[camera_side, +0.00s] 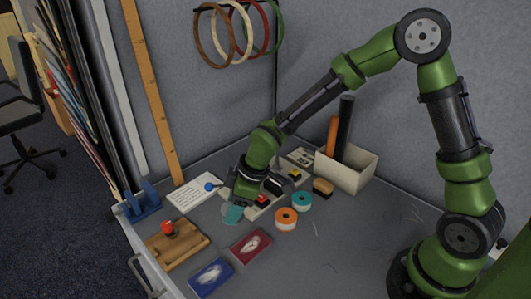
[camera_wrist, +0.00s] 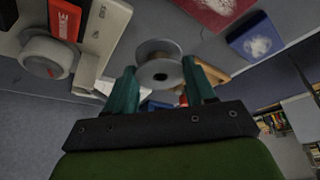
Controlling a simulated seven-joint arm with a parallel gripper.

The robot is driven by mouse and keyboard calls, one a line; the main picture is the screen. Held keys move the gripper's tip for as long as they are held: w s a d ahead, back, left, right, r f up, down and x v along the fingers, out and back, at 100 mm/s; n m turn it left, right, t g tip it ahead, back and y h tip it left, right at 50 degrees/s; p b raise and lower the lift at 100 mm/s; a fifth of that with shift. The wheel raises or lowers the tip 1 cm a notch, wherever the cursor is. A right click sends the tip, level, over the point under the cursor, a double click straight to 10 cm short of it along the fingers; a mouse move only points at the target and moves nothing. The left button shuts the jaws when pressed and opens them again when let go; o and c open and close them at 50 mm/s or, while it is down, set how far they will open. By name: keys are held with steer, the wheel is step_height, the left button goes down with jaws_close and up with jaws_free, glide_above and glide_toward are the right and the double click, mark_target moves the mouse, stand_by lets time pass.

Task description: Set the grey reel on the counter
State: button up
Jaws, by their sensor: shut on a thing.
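My gripper (camera_side: 232,214) is low over the left part of the table. In the wrist view its two teal fingers (camera_wrist: 160,88) are closed on the grey reel (camera_wrist: 158,52). The reel's round pale flange faces the wrist camera, with a dark hub hole showing. In the side view the reel is hard to tell apart from the fingers, and its clearance above the table cannot be told. Just right of my gripper is a pale device with a red button (camera_side: 262,201), partly hidden by my wrist. No thing is clearly recognisable as the counter.
Teal (camera_side: 301,201) and orange (camera_side: 286,218) rolls stand to the right. A red card (camera_side: 250,246), blue card (camera_side: 211,277) and wooden tray (camera_side: 178,248) with a red knob lie in front. A white box (camera_side: 345,172) stands behind. The table's right middle is clear.

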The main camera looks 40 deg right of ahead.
steer(key=shift+d+x, duration=0.15)
steer(key=shift+x, duration=0.75)
steer(key=shift+d+x, duration=0.2)
steer(key=shift+x, duration=0.7)
steer(key=shift+s+f, duration=0.1)
steer(key=shift+f, duration=0.15)
steer(key=o, duration=1)
steer(key=v, duration=1.1)
steer(key=s+d+r+m+t, duration=0.1)
steer(key=s+d+r+m, duration=0.2)
steer(key=s+r+m, duration=0.1)
steer(key=s+d+r+m+t, duration=0.1)
steer(key=s+d+r+m, duration=0.3)
steer(key=s, duration=0.3)
steer(key=s+d+r+m+t+h, duration=0.1)
steer(key=s+d+r+m+t, duration=0.1)
steer(key=s+r+m, duration=0.3)
steer(key=shift+s+d, duration=0.15)
steer(key=shift+d, duration=0.5)
steer(key=shift+r, duration=0.1)
